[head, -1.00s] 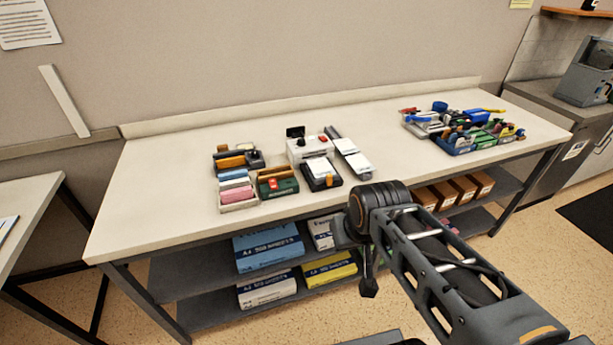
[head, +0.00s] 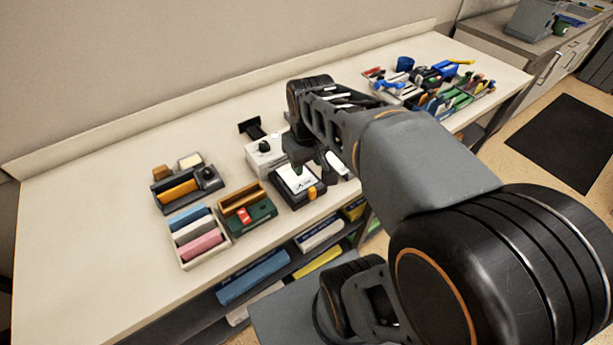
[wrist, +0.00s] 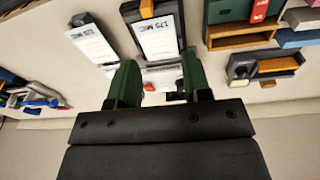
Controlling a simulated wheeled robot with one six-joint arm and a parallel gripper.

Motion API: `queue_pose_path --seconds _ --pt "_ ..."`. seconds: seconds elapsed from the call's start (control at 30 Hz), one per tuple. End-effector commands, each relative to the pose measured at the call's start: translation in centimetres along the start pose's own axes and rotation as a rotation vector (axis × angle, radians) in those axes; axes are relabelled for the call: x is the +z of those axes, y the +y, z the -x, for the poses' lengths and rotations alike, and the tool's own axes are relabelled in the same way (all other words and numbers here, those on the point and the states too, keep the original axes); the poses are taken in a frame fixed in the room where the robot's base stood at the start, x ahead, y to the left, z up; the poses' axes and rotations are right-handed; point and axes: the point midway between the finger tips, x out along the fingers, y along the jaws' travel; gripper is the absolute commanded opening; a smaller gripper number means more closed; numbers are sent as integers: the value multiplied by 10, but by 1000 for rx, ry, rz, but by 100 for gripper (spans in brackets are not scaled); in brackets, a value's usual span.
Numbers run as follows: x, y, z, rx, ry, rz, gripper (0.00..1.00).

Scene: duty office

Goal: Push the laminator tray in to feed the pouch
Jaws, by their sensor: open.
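The laminator (head: 262,155) is a white box with a black knob, standing on the bench left of my arm. My arm hides part of it in the head view. In front of it lies the black laminator tray (head: 293,201) with an orange tab (head: 313,192) and a white pouch on it. In the wrist view the tray (wrist: 179,14) shows at top, its pouch (wrist: 157,38) marked 175 MIC. My gripper (wrist: 157,76) is open and empty, its green fingers apart. It hangs over the laminator and tray area; its height above them is unclear.
A second white pouch holder (wrist: 92,42), marked 125 MIC, lies beside the tray. Cluttered bins (head: 440,88) stand far right. The bench's left end is clear.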

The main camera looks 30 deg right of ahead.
Motion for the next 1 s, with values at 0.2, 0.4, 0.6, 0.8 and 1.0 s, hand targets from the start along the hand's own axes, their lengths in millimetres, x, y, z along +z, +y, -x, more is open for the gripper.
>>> queue_pose_path --seconds 0.2,0.4,0.6,0.8,1.0 --pt "-13 21 -3 -28 -111 41 45" --pt "-10 22 -31 -34 -128 52 45" --pt "-6 22 -70 -34 -127 49 45" --pt "-1 21 -104 -33 -125 47 45" --pt "1 21 -126 -32 -123 46 45"
